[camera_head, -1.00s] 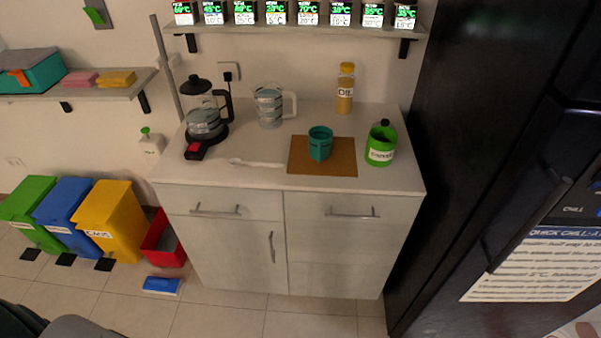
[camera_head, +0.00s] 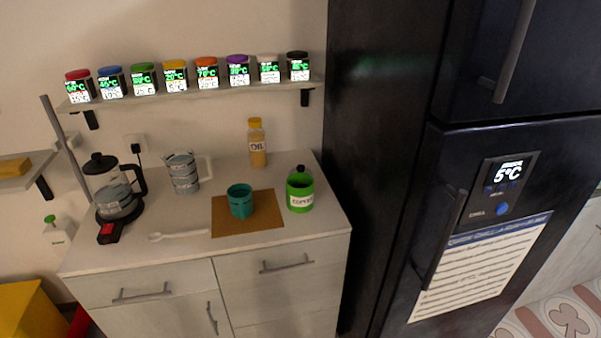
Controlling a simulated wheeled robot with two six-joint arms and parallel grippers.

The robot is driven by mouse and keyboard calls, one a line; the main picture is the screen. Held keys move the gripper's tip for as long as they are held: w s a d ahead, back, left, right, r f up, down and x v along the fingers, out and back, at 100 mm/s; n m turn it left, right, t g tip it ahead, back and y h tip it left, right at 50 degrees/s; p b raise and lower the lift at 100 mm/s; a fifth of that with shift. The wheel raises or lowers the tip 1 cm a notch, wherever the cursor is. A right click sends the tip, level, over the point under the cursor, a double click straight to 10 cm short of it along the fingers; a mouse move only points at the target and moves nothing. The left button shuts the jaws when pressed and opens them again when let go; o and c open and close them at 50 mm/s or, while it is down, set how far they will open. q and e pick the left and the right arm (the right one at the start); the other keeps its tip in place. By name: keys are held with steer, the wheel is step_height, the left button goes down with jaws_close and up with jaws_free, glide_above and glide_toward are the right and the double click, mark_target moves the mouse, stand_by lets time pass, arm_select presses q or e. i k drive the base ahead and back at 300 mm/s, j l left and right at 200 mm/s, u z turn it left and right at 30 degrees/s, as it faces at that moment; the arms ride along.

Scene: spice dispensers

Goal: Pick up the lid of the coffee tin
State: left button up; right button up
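The green coffee tin (camera_head: 300,194) stands upright near the right end of the counter, with a white label on its front. A dark round knob shows at its top, which appears to be the lid (camera_head: 299,171); I cannot tell exactly how the lid sits on the tin. Neither of my grippers is in view.
A teal cup (camera_head: 240,202) stands on a brown mat (camera_head: 262,225) left of the tin. An oil bottle (camera_head: 257,145), a measuring jug (camera_head: 182,173), a coffee maker (camera_head: 113,193) and a spoon (camera_head: 179,235) share the counter (camera_head: 190,252). A black fridge (camera_head: 385,150) stands right. Spice jars line a shelf (camera_head: 200,93).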

mark_target(299, 168)
steer(key=i+j+z, duration=0.1)
steer(key=j+z, duration=0.25)
steer(key=i+j+z, duration=0.1)
steer(key=j+z, duration=0.65)
steer(key=j, duration=0.2)
